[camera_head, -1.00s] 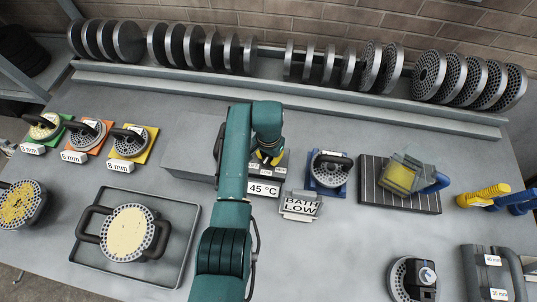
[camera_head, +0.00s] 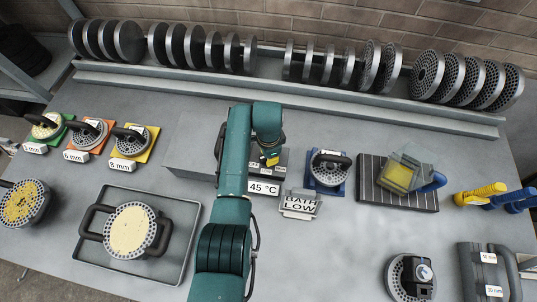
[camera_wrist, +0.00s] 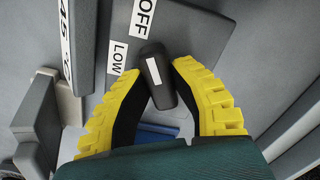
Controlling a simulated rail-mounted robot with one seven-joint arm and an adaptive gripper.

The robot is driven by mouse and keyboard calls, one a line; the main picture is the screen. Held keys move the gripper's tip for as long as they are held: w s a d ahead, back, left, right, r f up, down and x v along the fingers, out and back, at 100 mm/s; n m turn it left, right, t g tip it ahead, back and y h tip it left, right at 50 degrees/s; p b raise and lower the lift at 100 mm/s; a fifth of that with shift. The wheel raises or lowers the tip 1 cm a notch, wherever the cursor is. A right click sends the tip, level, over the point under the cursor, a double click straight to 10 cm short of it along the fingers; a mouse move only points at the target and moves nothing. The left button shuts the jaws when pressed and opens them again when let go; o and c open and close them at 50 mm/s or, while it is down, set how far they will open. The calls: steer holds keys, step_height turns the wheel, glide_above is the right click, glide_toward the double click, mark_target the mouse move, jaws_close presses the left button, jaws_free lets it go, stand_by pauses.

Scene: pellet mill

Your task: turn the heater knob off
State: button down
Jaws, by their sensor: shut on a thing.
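The heater knob (camera_wrist: 164,92) is a dark bar with a white stripe, seen in the wrist view on a grey panel (camera_wrist: 185,30). Its far end lies close under the OFF label (camera_wrist: 145,17), with the LOW label (camera_wrist: 118,57) to its left. My gripper (camera_wrist: 158,69) has its yellow-and-black fingers shut on either side of the knob. In the head view my gripper (camera_head: 270,158) is over the right part of the grey heater box (camera_head: 190,148), above the 45 °C label (camera_head: 263,188). My arm hides part of the box, and the knob cannot be made out there.
A BATH LOW sign (camera_head: 300,203) stands just in front of the box. A die on a blue mat (camera_head: 311,184) is close to the right. A tray (camera_head: 186,232) holding a handled die is at front left. A rack of discs (camera_head: 300,88) runs along the back.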

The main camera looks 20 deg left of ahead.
steer(key=shift+s+f, duration=0.1)
steer(key=shift+f, duration=0.05)
steer(key=c, duration=0.9)
jaws_free()
step_height(320, 180, up, 12)
steer(key=shift+r, duration=0.1)
